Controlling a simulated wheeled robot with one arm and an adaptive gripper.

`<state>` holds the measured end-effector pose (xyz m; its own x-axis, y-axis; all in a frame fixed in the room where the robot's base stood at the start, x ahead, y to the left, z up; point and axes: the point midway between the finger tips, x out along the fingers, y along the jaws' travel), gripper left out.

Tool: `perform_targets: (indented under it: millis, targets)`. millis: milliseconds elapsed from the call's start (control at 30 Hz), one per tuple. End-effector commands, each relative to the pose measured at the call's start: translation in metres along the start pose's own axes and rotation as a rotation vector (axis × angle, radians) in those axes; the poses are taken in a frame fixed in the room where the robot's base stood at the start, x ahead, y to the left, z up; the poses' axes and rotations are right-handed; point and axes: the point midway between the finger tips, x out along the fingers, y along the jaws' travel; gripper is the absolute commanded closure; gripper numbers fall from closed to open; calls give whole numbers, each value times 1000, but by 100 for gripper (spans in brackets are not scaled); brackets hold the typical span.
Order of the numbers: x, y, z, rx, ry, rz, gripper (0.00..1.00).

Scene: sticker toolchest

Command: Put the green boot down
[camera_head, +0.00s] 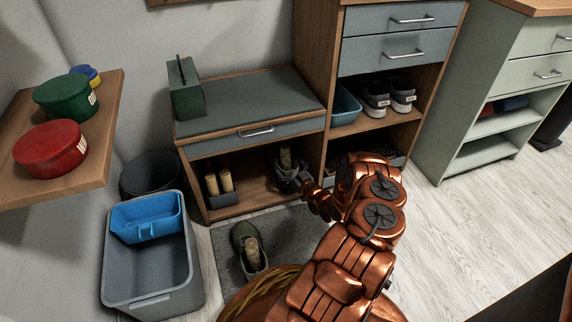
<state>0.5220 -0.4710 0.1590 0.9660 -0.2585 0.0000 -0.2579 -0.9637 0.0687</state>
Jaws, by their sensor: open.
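An olive-green boot (240,232) with a tan piece in its opening rests on the dark grey mat (226,268) in front of the bench. My gripper (289,178) is at the right side of the bench's open lower compartment (255,190). It is open. A brownish upright piece (285,158) shows right at the gripper, inside the compartment. It may be part of a second boot; the gripper hides its lower part, and I cannot tell whether they touch.
A grey tub (188,281) with a blue tray (146,218) stands left of the mat. Grey sneakers (375,98) sit on the shelf to the right. Floor at right is clear.

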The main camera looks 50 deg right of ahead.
Motion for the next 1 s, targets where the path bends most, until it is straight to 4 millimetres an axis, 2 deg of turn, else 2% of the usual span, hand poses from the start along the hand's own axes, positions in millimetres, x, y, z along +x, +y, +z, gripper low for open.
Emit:
perform_targets:
  millis: [300, 500, 700, 1000]
  targets:
    - [-62, 1, -2, 4, -2, 5, 0]
    - [-89, 1, -2, 2, -1, 3, 0]
    - [-99, 0, -1, 1, 1, 0, 0]
    - [-100, 0, -1, 0, 1, -1, 0]
